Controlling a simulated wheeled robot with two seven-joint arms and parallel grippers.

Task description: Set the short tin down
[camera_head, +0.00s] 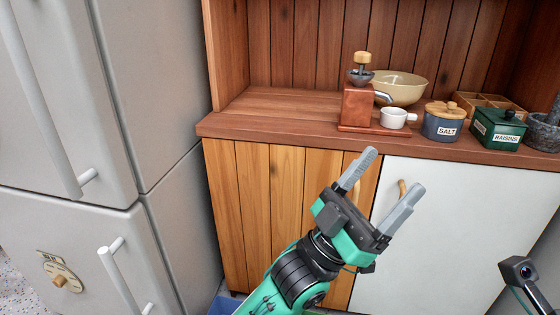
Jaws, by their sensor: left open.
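A dark green lidded tin (497,128) labelled RAISINS stands upright on the wooden counter at the right; it is low and is the likeliest short tin. A blue-grey jar (443,121) labelled SALT, with a wooden lid, stands just left of it. My left gripper (391,174) is open and empty, its two grey fingers spread wide. It appears in front of the cabinet, below the counter edge in the picture, apart from the tin. A dark part of my right arm shows at the lower right edge; its fingers are out of view.
On the counter (262,112) stand a coffee grinder (356,106), a white cup (395,117), a cream bowl (402,87), a wooden divided box (487,101) and a grey mortar (544,132). The counter's left part is clear. A fridge (160,90) stands at the left.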

